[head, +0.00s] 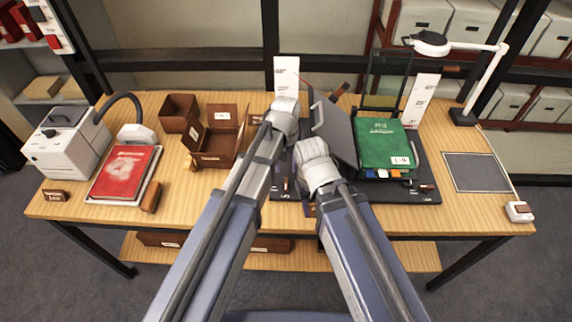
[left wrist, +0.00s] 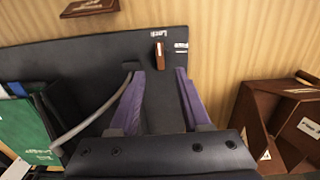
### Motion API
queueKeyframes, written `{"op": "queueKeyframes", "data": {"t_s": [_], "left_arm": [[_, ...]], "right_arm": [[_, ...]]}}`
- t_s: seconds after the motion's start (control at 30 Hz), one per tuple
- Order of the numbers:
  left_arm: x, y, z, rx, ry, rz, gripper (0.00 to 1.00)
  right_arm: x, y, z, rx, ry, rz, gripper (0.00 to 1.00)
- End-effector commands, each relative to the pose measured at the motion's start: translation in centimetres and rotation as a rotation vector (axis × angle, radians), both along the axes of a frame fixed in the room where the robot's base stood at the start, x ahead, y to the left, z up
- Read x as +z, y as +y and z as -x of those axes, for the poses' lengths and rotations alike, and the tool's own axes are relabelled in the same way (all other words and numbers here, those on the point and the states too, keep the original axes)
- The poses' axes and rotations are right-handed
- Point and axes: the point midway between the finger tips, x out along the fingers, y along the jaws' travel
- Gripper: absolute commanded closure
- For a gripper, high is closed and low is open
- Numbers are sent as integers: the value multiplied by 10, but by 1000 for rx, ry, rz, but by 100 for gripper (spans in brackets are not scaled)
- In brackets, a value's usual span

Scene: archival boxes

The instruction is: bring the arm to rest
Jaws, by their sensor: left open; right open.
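My left gripper (head: 286,112) is the higher one in the head view, above the left edge of the black board and near the brown boxes. In the left wrist view its two purple fingers (left wrist: 160,82) are apart with no object between them; the board lies behind them. My right gripper (head: 316,166) is lower and just to its right, over the board's left part. Its fingertips are mostly hidden from the head camera. The black board (head: 400,192) carries a green box (head: 384,143) and a dark tilted panel (head: 335,135) close beside both grippers.
Open brown boxes (head: 215,147) stand left of the left gripper. A red book (head: 124,173) and a white machine (head: 66,145) are farther left. A lamp (head: 483,75) stands at the back right. A grey mat (head: 478,172) lies at right.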

Motion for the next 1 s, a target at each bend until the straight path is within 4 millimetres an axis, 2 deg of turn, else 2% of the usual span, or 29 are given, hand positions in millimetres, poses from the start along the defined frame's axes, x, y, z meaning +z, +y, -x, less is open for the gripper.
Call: {"op": "queueKeyframes", "data": {"t_s": [0.13, 0.2, 0.27, 0.4, 0.5, 0.57, 0.67, 1.0], "left_arm": [[-1, 0, 1, -1, 0, 0, 52], [-1, 2, 11, -18, 2, -5, 52], [-1, 7, 34, -58, 5, -17, 52], [0, 23, 98, -198, 22, -60, 52], [0, 32, 129, -282, 32, -84, 52], [0, 36, 141, -316, 38, -95, 52], [1, 38, 148, -345, 43, -103, 52], [1, 38, 146, -347, 43, -104, 52]], "right_arm": [[-1, 0, 0, 0, 0, 0, 58], [-1, 0, 0, 0, 0, 0, 58], [-1, 0, 0, 0, 0, 0, 58], [-1, 0, 0, 0, 0, 0, 58], [-1, 0, 0, 0, 0, 0, 58], [-1, 0, 0, 0, 0, 0, 58], [-1, 0, 0, 0, 0, 0, 58], [-1, 0, 0, 0, 0, 0, 58]]}}
